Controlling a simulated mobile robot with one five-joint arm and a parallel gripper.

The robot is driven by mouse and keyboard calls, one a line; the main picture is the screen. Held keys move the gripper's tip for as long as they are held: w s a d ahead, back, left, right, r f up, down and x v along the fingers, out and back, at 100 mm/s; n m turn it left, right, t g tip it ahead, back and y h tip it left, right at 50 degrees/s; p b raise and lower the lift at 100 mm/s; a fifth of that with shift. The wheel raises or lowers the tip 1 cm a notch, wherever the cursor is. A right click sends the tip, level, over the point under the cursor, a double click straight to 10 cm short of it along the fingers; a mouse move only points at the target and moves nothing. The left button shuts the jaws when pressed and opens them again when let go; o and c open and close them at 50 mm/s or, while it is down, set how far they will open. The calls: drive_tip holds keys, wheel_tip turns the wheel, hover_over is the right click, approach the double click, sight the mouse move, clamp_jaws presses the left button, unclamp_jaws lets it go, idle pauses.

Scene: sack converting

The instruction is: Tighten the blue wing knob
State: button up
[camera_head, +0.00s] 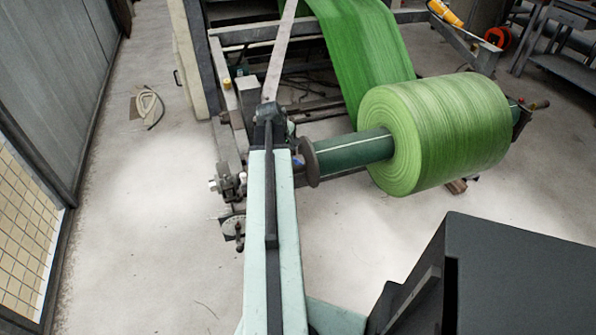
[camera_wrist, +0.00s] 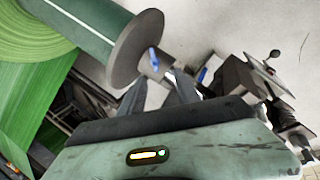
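The blue wing knob (camera_wrist: 153,60) shows in the wrist view on the grey shaft end beside the round flange. A second small blue piece (camera_wrist: 202,75) shows to its right; I cannot tell whether it is part of the same knob. In the head view a small blue patch (camera_head: 298,161) shows just left of the flange, mostly hidden by my arm. My gripper (camera_wrist: 160,84) has its two dark fingers apart, with the shaft end just beyond them. I see nothing held. Contact with the knob cannot be told. In the head view my gripper (camera_head: 268,112) is seen from behind.
The grey flange (camera_head: 309,162) sits on the dark green shaft (camera_head: 350,152) carrying the large green roll (camera_head: 440,135). A green web runs up from the roll into the machine frame (camera_head: 270,35). Bracket parts (camera_head: 229,184) stand left of my arm.

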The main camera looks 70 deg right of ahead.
sight(297, 160)
drive_tip(key=b+x, duration=0.4)
drive_tip(key=x, duration=0.1)
drive_tip(key=s+b+x, duration=0.1)
drive_tip(key=b+x, duration=0.1)
drive_tip(key=shift+d+f, duration=0.2)
drive_tip(key=shift+d, duration=0.1)
drive_tip(key=shift+s+d+f+b, duration=0.1)
drive_tip(key=shift+d+f+b, duration=0.2)
drive_tip(key=shift+b, duration=0.3)
drive_tip(key=shift+a, duration=0.1)
drive_tip(key=shift+r, duration=0.1)
clamp_jaws()
